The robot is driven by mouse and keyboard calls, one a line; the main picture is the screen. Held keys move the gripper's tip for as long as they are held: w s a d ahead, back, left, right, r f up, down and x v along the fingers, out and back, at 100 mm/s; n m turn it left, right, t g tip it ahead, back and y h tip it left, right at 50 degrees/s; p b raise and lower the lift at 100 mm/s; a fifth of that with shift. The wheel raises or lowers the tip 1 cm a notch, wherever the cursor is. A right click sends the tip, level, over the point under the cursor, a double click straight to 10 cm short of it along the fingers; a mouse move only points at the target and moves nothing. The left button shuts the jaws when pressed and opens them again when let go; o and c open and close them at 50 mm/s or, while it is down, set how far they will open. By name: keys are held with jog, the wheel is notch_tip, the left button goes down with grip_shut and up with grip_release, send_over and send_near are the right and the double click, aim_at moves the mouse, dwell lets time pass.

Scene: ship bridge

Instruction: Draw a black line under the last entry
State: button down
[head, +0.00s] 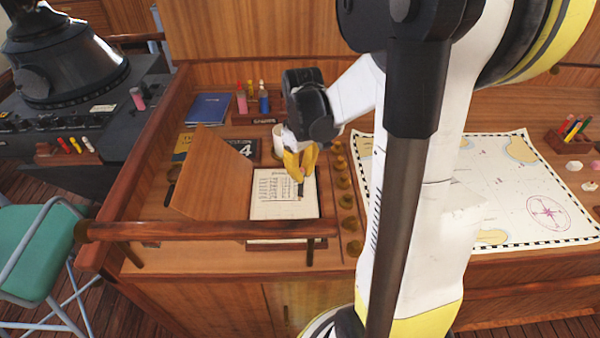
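An open log page (285,211) lies on the wooden desk, with rows of handwritten entries in its upper part and blank paper below them. My gripper (301,174) has yellow fingers and hangs over the upper right part of the page. It looks shut on a small dark pen (301,189), which points down at the right end of the entries. Whether the tip touches the paper is too small to tell. I see no clear black line under the last entry.
A wooden rail (200,231) crosses in front of the page. A slanted wooden board (212,175) stands to its left, and brass knobs (347,201) line its right. A chart (490,190) lies further right. Bottles (263,101) and a blue book (208,109) are behind.

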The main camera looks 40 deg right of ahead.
jog(key=shift+s+d, duration=0.25)
jog(key=shift+d, duration=0.1)
jog(key=shift+d, duration=0.1)
jog(key=shift+s+d, duration=0.35)
dwell(0.4)
jog(key=shift+s+d, duration=0.3)
jog(key=shift+d, duration=0.2)
jog(key=shift+r, duration=0.1)
notch_tip(320, 180, up, 6)
jog(key=p, duration=0.4)
dwell(0.4)
dwell(0.4)
